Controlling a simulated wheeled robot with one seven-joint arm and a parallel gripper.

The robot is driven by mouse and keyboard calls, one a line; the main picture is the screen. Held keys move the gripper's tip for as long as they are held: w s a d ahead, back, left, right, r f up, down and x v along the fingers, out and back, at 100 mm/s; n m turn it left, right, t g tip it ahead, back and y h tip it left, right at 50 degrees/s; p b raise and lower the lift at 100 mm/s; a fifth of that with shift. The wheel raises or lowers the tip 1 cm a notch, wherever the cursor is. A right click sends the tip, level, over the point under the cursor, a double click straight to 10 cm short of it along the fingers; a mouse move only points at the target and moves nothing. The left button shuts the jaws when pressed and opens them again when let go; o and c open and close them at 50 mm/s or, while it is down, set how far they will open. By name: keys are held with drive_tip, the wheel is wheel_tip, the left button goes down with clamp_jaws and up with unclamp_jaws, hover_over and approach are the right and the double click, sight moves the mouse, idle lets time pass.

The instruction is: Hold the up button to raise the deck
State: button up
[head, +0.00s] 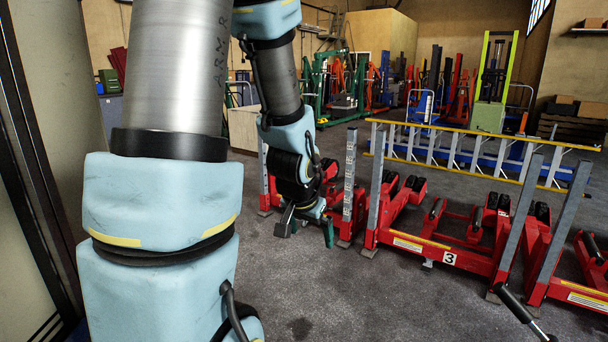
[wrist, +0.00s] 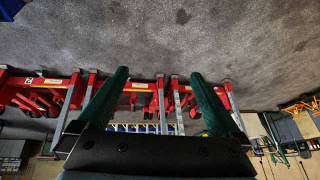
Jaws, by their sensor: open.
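Red trolley jacks stand in a row on the floor, and the one marked 3 (head: 449,258) is at the centre right of the head view. They have grey uprights and dark rollers. Part of the row shows upside down in the wrist view (wrist: 140,86). My gripper (head: 327,228) hangs in front of the row's left part in the head view, pointing down. In the wrist view its two green fingers (wrist: 160,78) are spread apart with nothing between them. I cannot make out an up button or a deck in either view.
A lime-green lift (head: 490,115) and other lifting gear stand at the back. A dark handle (head: 515,303) sticks up at the lower right. Bare grey floor (head: 350,300) lies in front.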

drive_tip(key=s+a+r+n+g+y, duration=0.1)
drive_tip(key=s+a+n+g, duration=0.2)
drive_tip(key=s+a+n, duration=0.2)
drive_tip(key=s+a, duration=0.3)
drive_tip(key=shift+s+a+g+y, duration=0.15)
drive_tip(key=shift+a+g+y, duration=0.15)
drive_tip(key=shift+g, duration=0.1)
clamp_jaws()
idle(1.0)
